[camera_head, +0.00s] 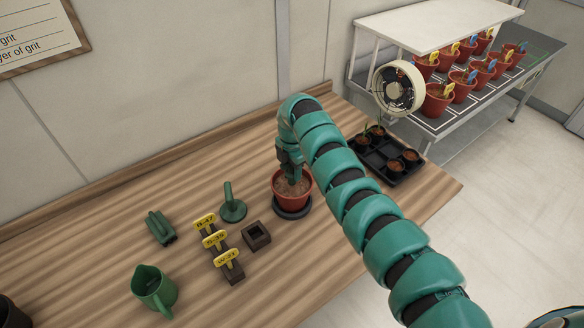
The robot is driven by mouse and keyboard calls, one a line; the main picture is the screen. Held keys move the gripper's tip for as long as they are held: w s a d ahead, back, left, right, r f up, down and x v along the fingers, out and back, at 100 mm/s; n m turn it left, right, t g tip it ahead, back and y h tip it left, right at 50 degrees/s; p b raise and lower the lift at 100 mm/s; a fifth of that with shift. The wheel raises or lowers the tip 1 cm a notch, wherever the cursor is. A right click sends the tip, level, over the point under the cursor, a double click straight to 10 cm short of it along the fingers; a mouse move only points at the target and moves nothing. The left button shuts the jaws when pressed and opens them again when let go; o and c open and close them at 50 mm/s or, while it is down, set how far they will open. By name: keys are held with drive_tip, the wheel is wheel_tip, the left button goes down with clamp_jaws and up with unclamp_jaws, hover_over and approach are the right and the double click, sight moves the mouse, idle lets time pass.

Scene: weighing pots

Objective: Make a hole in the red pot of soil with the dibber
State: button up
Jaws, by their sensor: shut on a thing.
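The red pot of soil (291,203) stands upright on a dark round base (293,213) near the middle of the wooden table. My gripper (292,172) points down directly over this pot and is shut on a slim thing, which I take to be the dibber. The held thing is small and dark, mostly hidden by my gripper, and its lower end meets or overlaps the soil in this view. I cannot tell how deep it goes, and no hole can be made out.
A green tool with a round base (233,211), a small dark square pot (256,236), a rack of yellow labels (226,258), a green brush-like tool (160,228) and a green jug (154,289) lie left. A black tray (389,163) and fan (398,88) are right.

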sight(292, 175)
drive_tip(key=shift+f+b, duration=1.1)
drive_tip(key=shift+f, duration=0.5)
idle(1.2)
drive_tip(key=shift+f+b, duration=0.3)
drive_tip(key=shift+b, duration=0.65)
idle(4.2)
